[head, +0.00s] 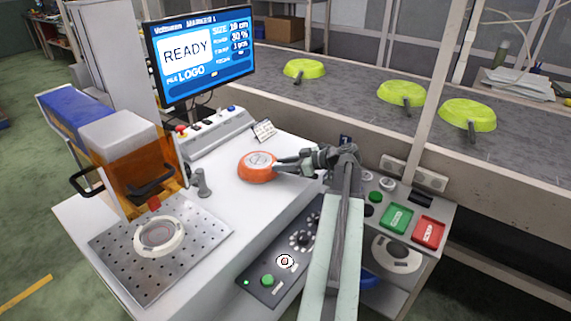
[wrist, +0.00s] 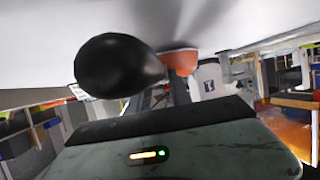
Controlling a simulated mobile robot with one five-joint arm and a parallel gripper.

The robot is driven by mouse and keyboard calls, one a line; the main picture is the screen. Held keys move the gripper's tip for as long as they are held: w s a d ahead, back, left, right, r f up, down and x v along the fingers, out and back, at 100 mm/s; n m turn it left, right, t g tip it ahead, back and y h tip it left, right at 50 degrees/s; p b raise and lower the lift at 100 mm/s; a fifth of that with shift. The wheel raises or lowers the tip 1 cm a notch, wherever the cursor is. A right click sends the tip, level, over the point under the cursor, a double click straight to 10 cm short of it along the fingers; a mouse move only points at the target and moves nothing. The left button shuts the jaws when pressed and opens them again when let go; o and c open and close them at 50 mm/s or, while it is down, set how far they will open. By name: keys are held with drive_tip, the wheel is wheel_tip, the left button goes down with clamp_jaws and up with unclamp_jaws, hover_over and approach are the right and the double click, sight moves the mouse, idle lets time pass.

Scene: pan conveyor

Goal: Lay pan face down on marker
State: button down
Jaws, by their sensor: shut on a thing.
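The orange pan (head: 257,175) is over the white worktop, with a pale grey disc on its upward side. I cannot tell whether it touches the worktop. My gripper (head: 289,167) is shut on the pan's handle, at the pan's right. In the wrist view, the black handle end (wrist: 120,66) is large and close, and a bit of the orange pan (wrist: 181,62) shows behind it. The marker (head: 125,150) stands at the left, with an orange see-through shield. Its round pale holder (head: 160,236) sits empty on a perforated plate (head: 198,248), left of and nearer than the pan.
A screen (head: 200,52) reading READY stands behind. A small grey post (head: 201,183) rises between pan and holder. A button panel (head: 268,268) lies at the front. Several lime-green pans (head: 402,93) sit on the conveyor (head: 350,104). The white worktop around the orange pan is mostly clear.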

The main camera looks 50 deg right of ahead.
drive_tip(key=shift+f, duration=0.2)
idle(0.6)
drive_tip(key=c, duration=1.1)
unclamp_jaws()
drive_tip(key=p+v, duration=0.2)
drive_tip(key=v, duration=0.5)
drive_tip(key=shift+s+r+p, duration=0.15)
drive_tip(key=shift+r+p, duration=0.05)
drive_tip(key=shift+p, duration=0.15)
drive_tip(key=shift+s+d, duration=0.1)
drive_tip(key=shift+s, duration=0.1)
